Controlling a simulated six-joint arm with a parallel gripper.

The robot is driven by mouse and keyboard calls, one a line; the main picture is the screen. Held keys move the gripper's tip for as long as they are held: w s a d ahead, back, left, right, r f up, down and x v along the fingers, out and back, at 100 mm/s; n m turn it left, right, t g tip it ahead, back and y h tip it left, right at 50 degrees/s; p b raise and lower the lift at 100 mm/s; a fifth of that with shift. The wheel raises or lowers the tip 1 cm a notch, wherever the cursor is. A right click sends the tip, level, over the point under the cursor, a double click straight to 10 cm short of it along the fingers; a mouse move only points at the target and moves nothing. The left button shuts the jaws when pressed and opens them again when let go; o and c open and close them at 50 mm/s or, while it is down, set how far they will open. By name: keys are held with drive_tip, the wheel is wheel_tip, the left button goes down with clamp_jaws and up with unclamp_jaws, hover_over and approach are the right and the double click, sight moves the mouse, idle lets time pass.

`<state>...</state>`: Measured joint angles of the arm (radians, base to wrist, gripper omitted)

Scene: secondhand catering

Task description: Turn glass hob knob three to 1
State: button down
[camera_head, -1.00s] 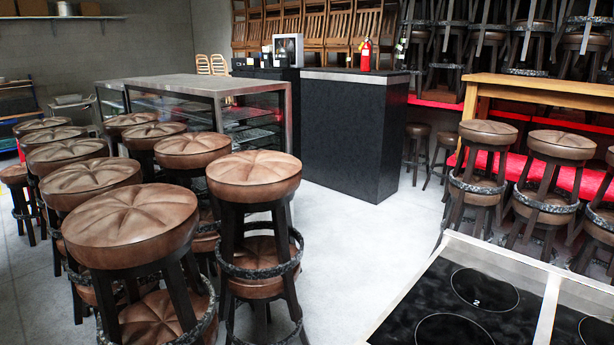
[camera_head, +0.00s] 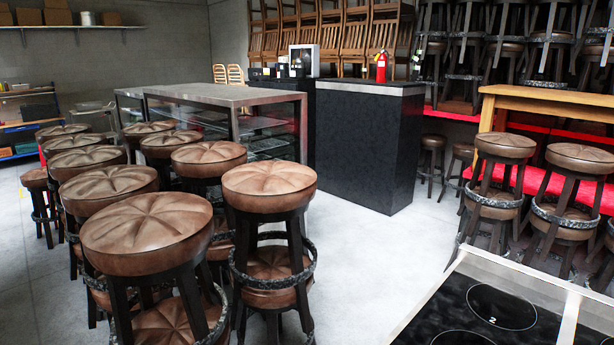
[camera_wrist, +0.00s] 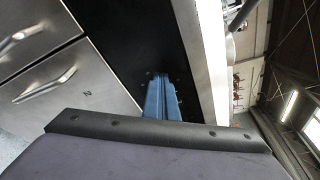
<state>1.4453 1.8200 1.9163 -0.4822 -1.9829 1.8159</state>
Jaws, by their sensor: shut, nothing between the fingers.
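The glass hob (camera_head: 455,322) is at the lower right of the head view. It has a black top with pale ring marks and a light metal rim, and it is cut off by the frame's bottom edge. No knob can be made out in either view, so knob three and its setting cannot be read. My gripper (camera_wrist: 161,80) shows in the wrist view as two blue fingers, shut together and empty. They point toward a black panel (camera_wrist: 125,45); whether they touch it cannot be told. My gripper is not in the head view.
Steel drawers (camera_wrist: 35,95) with bar handles are left of the black panel, and a pale edge (camera_wrist: 212,60) is right of it. Brown stools (camera_head: 147,234) crowd the left, with more stools (camera_head: 505,146) at right. A black counter (camera_head: 365,150) stands behind. Grey floor (camera_head: 375,255) between is clear.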

drive_tip(key=shift+s+d+r, duration=0.2)
drive_tip(key=shift+r, duration=0.15)
drive_tip(key=shift+w+a, duration=0.1)
drive_tip(key=shift+w+a+r+p, duration=0.15)
drive_tip(key=shift+w+a+p, duration=0.05)
drive_tip(key=shift+p, duration=0.1)
drive_tip(key=shift+s+a, duration=0.1)
drive_tip(key=shift+s+d+f+p+v, duration=0.1)
drive_tip(key=shift+s+p+v, duration=0.1)
drive_tip(key=shift+v, duration=0.75)
drive_tip(key=shift+s+d+f+p+v, duration=0.1)
drive_tip(key=shift+s+p+v, duration=0.1)
drive_tip(key=shift+v, duration=0.75)
drive_tip(key=shift+s+d+f+p+v, duration=0.1)
drive_tip(key=shift+s+f+p+v, duration=0.1)
drive_tip(key=shift+v, duration=0.7)
drive_tip(key=shift+w, duration=0.1)
